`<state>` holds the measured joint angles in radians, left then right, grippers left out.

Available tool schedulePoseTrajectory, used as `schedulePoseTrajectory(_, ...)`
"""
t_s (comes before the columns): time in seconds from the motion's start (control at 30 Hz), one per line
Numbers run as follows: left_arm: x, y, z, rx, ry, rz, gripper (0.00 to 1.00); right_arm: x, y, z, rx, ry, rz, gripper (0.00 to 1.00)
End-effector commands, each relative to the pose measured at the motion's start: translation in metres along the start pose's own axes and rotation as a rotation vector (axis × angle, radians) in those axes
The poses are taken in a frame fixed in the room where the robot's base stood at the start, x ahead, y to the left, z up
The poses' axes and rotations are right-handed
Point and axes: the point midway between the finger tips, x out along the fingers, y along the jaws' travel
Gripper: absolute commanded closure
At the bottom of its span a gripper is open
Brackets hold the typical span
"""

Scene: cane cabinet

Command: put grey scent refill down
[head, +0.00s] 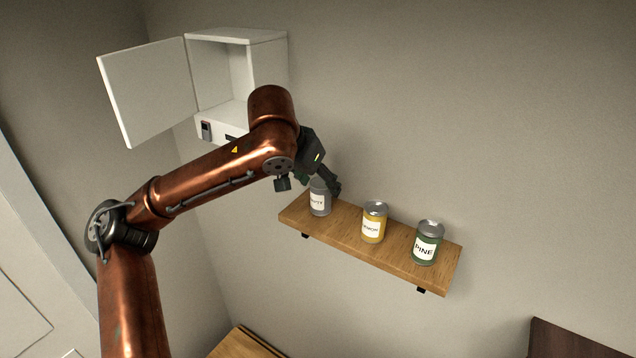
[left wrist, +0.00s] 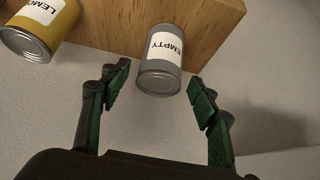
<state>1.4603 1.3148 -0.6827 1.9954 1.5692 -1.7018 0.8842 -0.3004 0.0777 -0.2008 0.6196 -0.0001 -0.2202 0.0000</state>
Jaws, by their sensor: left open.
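The grey scent refill, labelled EMPTY, (head: 320,199) stands upright on the left end of the wooden wall shelf (head: 398,258). In the left wrist view the grey refill (left wrist: 161,62) sits at the shelf edge, beyond and between the fingertips. My left gripper (head: 324,184) is at the refill, partly hiding its top in the head view. In the left wrist view the left gripper (left wrist: 160,88) has its fingers spread wide, with gaps to the can on both sides. My right gripper is not in view.
A yellow LEMON can (head: 374,223) stands mid-shelf and a green PINE can (head: 426,243) stands at the right. A white wall cabinet (head: 236,36) with its door (head: 147,91) open hangs at the upper left. Wooden furniture (head: 243,344) shows below.

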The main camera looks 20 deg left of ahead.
Motion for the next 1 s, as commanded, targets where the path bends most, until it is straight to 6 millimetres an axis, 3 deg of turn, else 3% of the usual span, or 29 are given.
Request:
schedulePoseTrajectory(0.23,-0.018,0.0,-0.002,-0.001,0.004,0.001,0.45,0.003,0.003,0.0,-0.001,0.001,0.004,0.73)
schedulePoseTrajectory(0.7,-0.107,0.001,-0.002,0.0,0.002,0.001,0.45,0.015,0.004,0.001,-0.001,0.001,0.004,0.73)
schedulePoseTrajectory(1.0,-0.122,0.0,-0.001,0.0,0.001,0.0,0.45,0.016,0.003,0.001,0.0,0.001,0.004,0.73)
